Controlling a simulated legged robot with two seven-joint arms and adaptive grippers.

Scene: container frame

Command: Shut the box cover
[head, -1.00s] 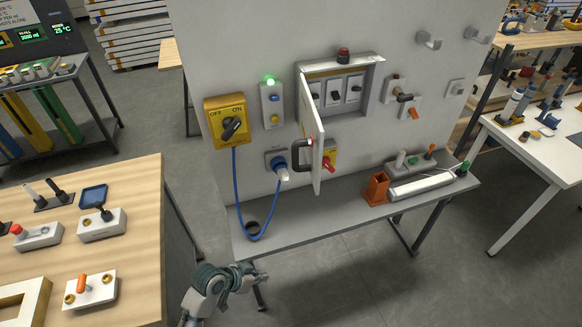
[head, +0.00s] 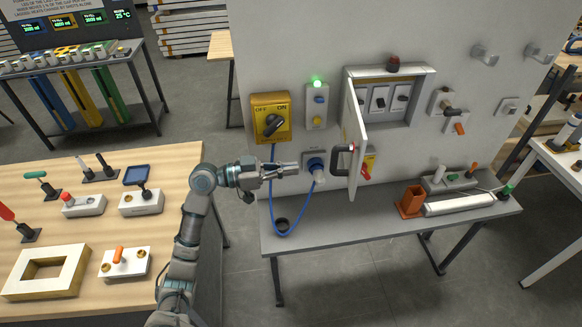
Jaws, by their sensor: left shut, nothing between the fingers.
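The box (head: 416,82) is mounted on the upright panel, with several switches inside. Its white cover (head: 355,135) is hinged at the left and stands open, swung out toward me. A dark handle (head: 341,160) sits on the cover's left-facing side. My left gripper (head: 293,168) is shut and empty, to the left of the cover and its handle, apart from them. It is in front of the panel near the blue plug. My right gripper is not in view.
A yellow rotary switch (head: 271,118) and a blue plug (head: 315,167) are left of the cover, with a blue cable hanging down. A grey shelf (head: 350,232) runs below, holding an orange holder (head: 411,203). A wooden table (head: 75,228) with switches stands at the left.

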